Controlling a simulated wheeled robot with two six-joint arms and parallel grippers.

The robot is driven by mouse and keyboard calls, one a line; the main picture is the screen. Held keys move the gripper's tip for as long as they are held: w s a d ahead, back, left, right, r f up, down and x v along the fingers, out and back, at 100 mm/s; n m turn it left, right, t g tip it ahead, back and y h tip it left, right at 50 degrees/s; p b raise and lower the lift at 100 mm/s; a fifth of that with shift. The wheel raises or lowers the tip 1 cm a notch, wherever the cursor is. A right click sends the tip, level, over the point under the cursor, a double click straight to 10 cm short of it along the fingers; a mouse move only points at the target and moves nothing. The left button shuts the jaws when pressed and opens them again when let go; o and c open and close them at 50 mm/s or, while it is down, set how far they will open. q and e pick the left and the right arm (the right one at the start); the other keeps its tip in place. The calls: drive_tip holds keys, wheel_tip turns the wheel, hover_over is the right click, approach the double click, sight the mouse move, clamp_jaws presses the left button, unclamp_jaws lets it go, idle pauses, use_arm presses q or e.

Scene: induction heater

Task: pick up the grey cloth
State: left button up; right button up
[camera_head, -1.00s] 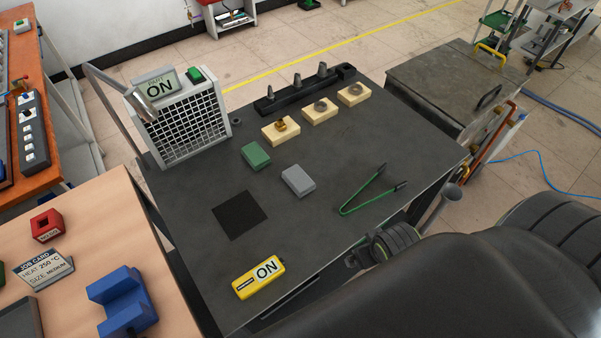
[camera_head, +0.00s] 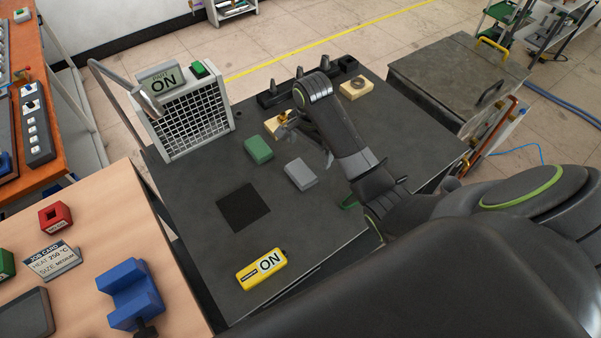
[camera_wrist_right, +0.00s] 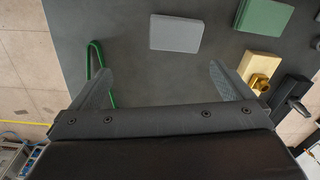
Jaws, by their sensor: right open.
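The grey cloth (camera_head: 301,173) is a small, flat, folded-looking block lying on the dark bench top. It also shows in the right wrist view (camera_wrist_right: 176,33), near the top middle. My right gripper (camera_head: 305,145) is over the bench, just beyond and beside the grey cloth in the head view. In the right wrist view its two fingers (camera_wrist_right: 164,82) are spread wide with nothing between them, and the cloth lies ahead of them, apart. My left gripper is not in view.
A green block (camera_head: 258,149) lies beside the cloth. Green tongs (camera_wrist_right: 95,65) lie near one right finger, mostly hidden by my arm in the head view. Wooden blocks (camera_head: 355,89) with fittings, a dark mat (camera_head: 243,207) and a yellow ON device (camera_head: 262,269) are on the bench.

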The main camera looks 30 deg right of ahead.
drive_tip(key=w+r+m, duration=0.2)
drive_tip(key=w+r, duration=0.1)
drive_tip(key=w, duration=0.1)
drive_tip(key=b, duration=0.6)
approach(301, 171)
wheel_tip(301, 171, down, 2)
drive_tip(key=shift+w+f+p, duration=0.15)
drive_tip(key=shift+f+p, duration=0.1)
drive_tip(key=shift+p, duration=0.15)
wheel_tip(301, 171, down, 5)
drive_tip(key=shift+a+r+p, duration=0.1)
drive_tip(key=shift+p, duration=0.6)
drive_tip(key=shift+f, duration=0.75)
drive_tip(key=c, duration=0.7)
